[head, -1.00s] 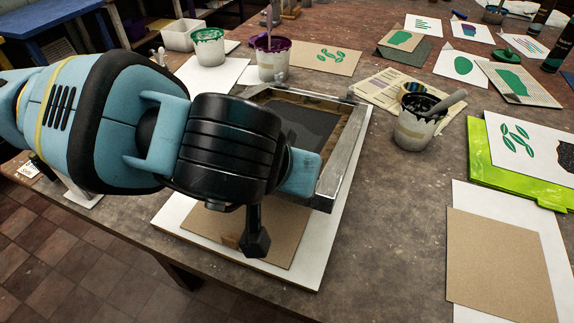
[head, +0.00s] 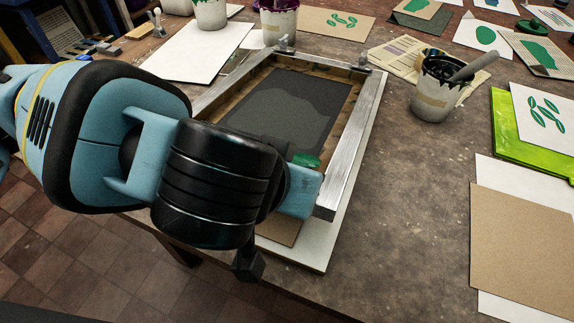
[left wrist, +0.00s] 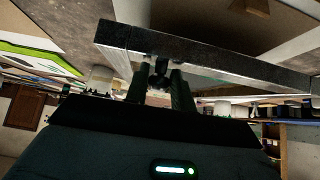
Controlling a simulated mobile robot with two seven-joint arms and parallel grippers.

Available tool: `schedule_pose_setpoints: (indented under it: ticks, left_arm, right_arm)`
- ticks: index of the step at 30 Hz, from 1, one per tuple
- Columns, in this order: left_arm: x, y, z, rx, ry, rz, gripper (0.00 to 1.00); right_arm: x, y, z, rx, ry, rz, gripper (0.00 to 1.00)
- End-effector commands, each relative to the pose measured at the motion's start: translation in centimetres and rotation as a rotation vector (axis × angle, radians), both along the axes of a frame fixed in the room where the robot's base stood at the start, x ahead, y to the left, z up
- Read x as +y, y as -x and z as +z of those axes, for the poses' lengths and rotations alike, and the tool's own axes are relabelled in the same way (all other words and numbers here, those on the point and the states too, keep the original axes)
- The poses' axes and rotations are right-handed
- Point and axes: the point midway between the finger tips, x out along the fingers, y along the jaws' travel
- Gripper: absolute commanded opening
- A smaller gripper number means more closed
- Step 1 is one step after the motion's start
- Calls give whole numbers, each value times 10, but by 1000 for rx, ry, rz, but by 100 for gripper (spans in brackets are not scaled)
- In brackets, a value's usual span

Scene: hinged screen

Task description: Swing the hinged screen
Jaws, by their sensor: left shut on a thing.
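The hinged screen, a grey metal frame (head: 347,150) with a dark mesh (head: 285,108), lies over a white board (head: 352,195), with clamp-like hinges (head: 284,44) at its far end. It looks slightly raised at its near end; the exact angle is hard to tell. My left arm reaches from the left to that near end and hides the near bar and my fingertips in the head view. In the left wrist view my left gripper (left wrist: 161,82) is shut at the near bar (left wrist: 205,58), around a small dark part. My right gripper is not in view.
A grey pot with a stirrer (head: 436,95) stands right of the screen. A green board with prints (head: 500,140) and brown card (head: 525,240) lie farther right. White paper (head: 200,50) lies at the upper left. The table's near edge runs below the screen.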

Motion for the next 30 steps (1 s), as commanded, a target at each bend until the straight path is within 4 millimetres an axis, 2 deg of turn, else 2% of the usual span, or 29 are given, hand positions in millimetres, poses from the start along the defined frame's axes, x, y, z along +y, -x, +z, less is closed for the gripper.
schedule_pose_setpoints:
  ticks: [1, 23, 24, 28, 30]
  left_arm:
    - [0, 0, -8, 4, 0, 2, 10]
    - [4, 14, -62, 7, -2, -1, 10]
    - [4, 14, -58, 5, -2, -2, 30]
    - [4, 14, -57, 3, -2, -1, 47]
    - [4, 14, -56, 2, -1, -1, 50]
  right_arm:
    - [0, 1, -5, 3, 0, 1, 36]
    - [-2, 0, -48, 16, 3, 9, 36]
    - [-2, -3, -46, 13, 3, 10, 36]
    - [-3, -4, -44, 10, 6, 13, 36]
    - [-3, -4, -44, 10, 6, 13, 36]
